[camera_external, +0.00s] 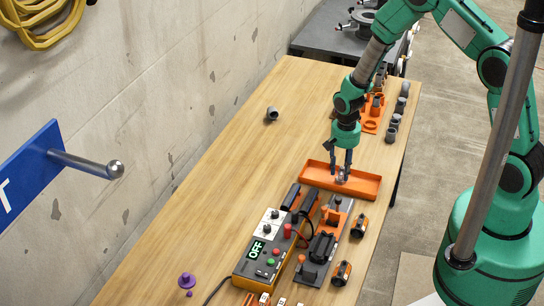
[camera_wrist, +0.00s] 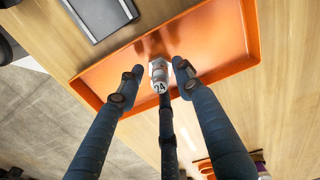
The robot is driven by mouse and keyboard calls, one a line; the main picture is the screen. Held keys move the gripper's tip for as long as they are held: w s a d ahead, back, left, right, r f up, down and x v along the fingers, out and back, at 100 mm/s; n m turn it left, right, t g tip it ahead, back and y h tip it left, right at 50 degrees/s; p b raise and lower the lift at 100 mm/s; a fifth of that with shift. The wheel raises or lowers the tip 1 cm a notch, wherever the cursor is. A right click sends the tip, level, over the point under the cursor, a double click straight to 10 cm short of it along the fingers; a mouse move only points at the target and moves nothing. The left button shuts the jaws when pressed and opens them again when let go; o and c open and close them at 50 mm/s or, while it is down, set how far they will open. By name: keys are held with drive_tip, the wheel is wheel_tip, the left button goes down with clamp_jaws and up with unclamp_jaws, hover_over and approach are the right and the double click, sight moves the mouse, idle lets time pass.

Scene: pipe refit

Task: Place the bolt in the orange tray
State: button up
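The orange tray (camera_external: 367,189) lies on the wooden table below my gripper; its orange floor and rim also fill much of the upper wrist view (camera_wrist: 222,68). The bolt (camera_wrist: 159,78) is a small grey metal piece with a light face marked "24". It shows over the tray floor near the wall, and in the external view the bolt (camera_external: 342,178) appears within the tray, just below my fingertips. My gripper (camera_external: 341,168) points down over the tray. Its dark fingers stand apart around the bolt, with a gap at the left finger; contact at the other fingers is unclear.
A control box with an "OFF" display (camera_external: 257,250) and a grey fixture plate (camera_external: 318,262) stand in front of the tray. Grey pipe pieces (camera_external: 392,134) line the right edge behind it. A grey fitting (camera_external: 272,114) sits farther left. The table's left middle is clear.

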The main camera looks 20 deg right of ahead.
drive_tip(key=shift+r, duration=0.1)
wheel_tip(320, 180, up, 12)
drive_tip(key=p, duration=0.1)
idle(0.8)
drive_tip(key=shift+r, duration=0.1)
idle(0.6)
drive_tip(key=s+d+r+n+t, duration=0.1)
drive_tip(key=s+d+r, duration=0.15)
drive_tip(key=r, duration=0.65)
drive_tip(key=s+d+r+n+t, duration=0.15)
drive_tip(key=d+r, duration=0.25)
drive_tip(key=r, duration=0.5)
drive_tip(key=s+d+r, duration=0.3)
drive_tip(key=d+r, duration=0.1)
drive_tip(key=r, duration=0.5)
drive_tip(key=s+d+r+n+t, duration=0.1)
drive_tip(key=s+d+r, duration=0.1)
drive_tip(key=s+r, duration=0.2)
drive_tip(key=s+d+r+n+t, duration=0.1)
drive_tip(key=s+d+r, duration=0.2)
drive_tip(key=s, duration=0.6)
drive_tip(key=s+d+r+n+t, duration=0.1)
drive_tip(key=s+d+r, duration=0.2)
drive_tip(key=s+r, duration=0.2)
drive_tip(key=shift+s+d+r, duration=0.25)
drive_tip(key=shift+s+r, duration=0.15)
drive_tip(key=shift+s, duration=0.85)
